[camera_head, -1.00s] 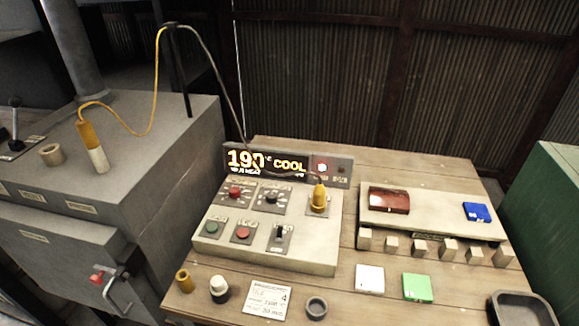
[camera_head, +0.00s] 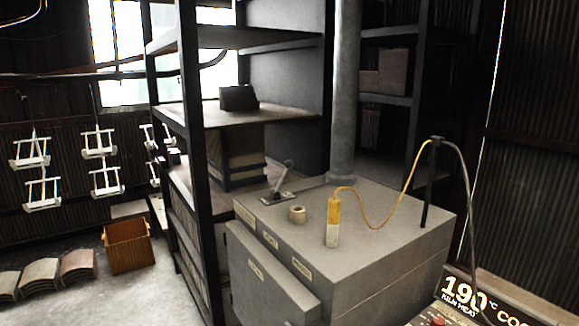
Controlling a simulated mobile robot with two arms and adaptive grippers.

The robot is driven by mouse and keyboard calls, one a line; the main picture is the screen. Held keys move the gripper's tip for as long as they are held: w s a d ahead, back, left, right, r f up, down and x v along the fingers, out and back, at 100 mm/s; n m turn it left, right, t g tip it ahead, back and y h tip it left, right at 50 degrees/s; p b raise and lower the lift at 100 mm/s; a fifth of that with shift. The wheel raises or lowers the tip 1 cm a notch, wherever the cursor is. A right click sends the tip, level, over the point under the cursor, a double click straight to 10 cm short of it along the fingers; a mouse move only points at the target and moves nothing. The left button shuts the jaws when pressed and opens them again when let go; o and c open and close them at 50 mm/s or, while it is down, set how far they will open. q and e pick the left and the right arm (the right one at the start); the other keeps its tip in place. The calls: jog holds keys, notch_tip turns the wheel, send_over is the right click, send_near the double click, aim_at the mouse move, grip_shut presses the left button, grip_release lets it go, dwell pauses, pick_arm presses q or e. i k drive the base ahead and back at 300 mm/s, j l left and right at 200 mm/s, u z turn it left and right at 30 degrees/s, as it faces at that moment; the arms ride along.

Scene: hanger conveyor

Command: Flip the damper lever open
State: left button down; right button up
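The damper lever (camera_head: 282,176) stands on a small dark plate at the back left of the grey kiln's top (camera_head: 390,225). Its handle leans up to the right and ends in a pale knob. I cannot read the markings on its plate. Neither of my grippers shows in this view.
A tan ring (camera_head: 297,214) and a yellow-and-white probe (camera_head: 333,222) with a yellow cable stand near the lever. A flue pipe (camera_head: 345,90) rises behind. A dark shelf rack (camera_head: 197,120) stands left; a lit display (camera_head: 470,297) is at lower right. Floor at left holds a wooden crate (camera_head: 127,245).

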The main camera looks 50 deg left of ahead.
aim_at(275, 194)
jog(key=u, duration=1.6)
jog(key=i+j+z, duration=0.1)
jog(key=z, duration=0.3)
jog(key=i+j+z, duration=0.1)
jog(key=z, duration=0.3)
jog(key=j+z, duration=0.2)
jog(key=z, duration=0.2)
jog(key=i+j+z, duration=0.2)
jog(key=j+z, duration=0.25)
jog(key=j, duration=0.9)
jog(key=j+z, duration=0.45)
jog(key=j, duration=1.6)
jog(key=k+j, duration=0.15)
jog(key=j, duration=1.3)
jog(key=k+l+u, duration=0.1)
jog(key=k+u, duration=0.3)
jog(key=k, duration=0.4)
jog(key=i+z, duration=0.2)
jog(key=i, duration=0.15)
jog(key=i+j+z, duration=0.2)
jog(key=i, duration=0.15)
